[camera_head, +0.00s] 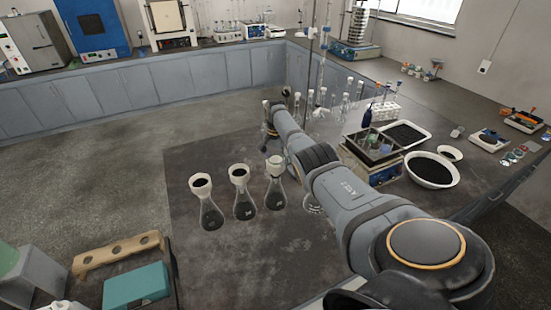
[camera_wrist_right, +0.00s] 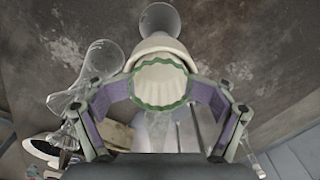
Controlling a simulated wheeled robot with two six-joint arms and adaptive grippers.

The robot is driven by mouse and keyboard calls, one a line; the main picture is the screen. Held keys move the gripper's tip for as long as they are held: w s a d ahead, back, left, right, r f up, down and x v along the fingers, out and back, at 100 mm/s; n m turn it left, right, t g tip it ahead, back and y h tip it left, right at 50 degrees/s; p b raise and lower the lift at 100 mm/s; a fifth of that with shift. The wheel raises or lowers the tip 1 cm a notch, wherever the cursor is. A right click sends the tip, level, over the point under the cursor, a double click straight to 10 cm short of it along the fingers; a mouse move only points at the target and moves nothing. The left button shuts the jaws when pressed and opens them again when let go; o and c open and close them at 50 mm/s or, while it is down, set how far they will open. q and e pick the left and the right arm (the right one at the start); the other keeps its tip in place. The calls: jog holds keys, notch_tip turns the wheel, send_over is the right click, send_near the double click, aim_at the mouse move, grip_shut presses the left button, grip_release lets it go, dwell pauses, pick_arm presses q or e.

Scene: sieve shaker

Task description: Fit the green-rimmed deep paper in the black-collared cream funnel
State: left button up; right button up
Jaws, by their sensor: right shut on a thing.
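My right gripper (camera_wrist_right: 160,98) is shut on the green-rimmed deep paper (camera_wrist_right: 160,82), a pale pleated cup whose rim faces the right wrist camera. A cream rounded form (camera_wrist_right: 160,46) shows right beyond the paper, with a flask (camera_wrist_right: 160,18) above it in the picture; I cannot tell whether paper and funnel touch. In the head view, three flasks hold cream funnels: left (camera_head: 201,183), middle (camera_head: 239,173) and right (camera_head: 275,168). Which funnel has the black collar is too small to tell. My left gripper is out of view.
Several glass flasks (camera_head: 345,105) and a test-tube rack (camera_head: 385,110) stand behind my arm.

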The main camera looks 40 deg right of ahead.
jog(key=shift+f, duration=0.1)
jog(key=o, duration=0.5)
jog(key=shift+c, duration=0.2)
jog(key=shift+o, duration=1.4)
jog(key=shift+w+d+f, duration=0.1)
notch_tip(320, 180, up, 5)
jog(key=p, duration=0.4)
jog(key=shift+f+p, duration=0.15)
jog(key=shift+p, duration=0.15)
jog(key=shift+r, duration=0.75)
